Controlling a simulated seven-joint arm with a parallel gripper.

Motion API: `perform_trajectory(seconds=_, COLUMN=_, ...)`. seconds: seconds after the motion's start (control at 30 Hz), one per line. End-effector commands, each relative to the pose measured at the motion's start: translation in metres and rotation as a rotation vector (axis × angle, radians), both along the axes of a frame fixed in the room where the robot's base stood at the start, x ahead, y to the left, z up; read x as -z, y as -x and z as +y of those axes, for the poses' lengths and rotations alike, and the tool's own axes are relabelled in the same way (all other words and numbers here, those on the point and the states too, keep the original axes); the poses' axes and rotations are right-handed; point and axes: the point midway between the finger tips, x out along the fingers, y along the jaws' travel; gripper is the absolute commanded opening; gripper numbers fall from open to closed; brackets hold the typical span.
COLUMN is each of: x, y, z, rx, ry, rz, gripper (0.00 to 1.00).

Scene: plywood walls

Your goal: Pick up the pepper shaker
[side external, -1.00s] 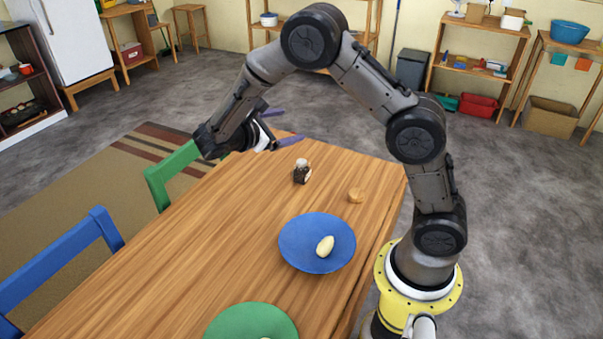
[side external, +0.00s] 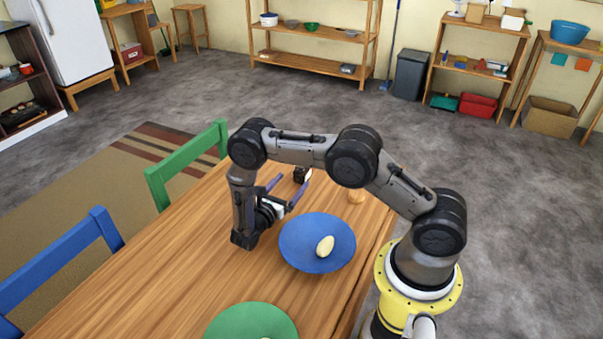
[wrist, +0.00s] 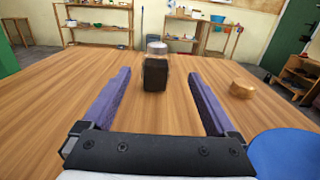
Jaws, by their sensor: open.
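The pepper shaker (wrist: 155,72) has a dark body and a clear, silvery top, and stands upright on the wooden table. In the side view it (side external: 301,175) is partly covered by my arm. My gripper (wrist: 158,78) is open and low over the table, its two purple fingers pointing at the shaker. In the wrist view the shaker shows between the fingers, a little beyond their tips. In the side view my gripper (side external: 290,184) is on the near side of the shaker. I see no contact.
A blue plate (side external: 290,248) with a pale oval item (side external: 325,246) lies close beside my gripper. A small tan round item (wrist: 242,89) sits right of the shaker. A green plate (side external: 240,322) lies at the front. The table's left part is clear.

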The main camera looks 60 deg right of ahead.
Motion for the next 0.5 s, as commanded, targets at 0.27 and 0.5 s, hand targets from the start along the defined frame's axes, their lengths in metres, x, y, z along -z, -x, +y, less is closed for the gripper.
perform_trajectory(seconds=0.27, x=0.000, y=0.000, z=-0.030, rx=0.000, ry=-0.001, rz=0.001, gripper=0.93)
perform_trajectory(seconds=0.5, x=0.002, y=-0.004, z=-0.056, rx=0.004, ry=-0.002, rz=-0.001, gripper=0.93)
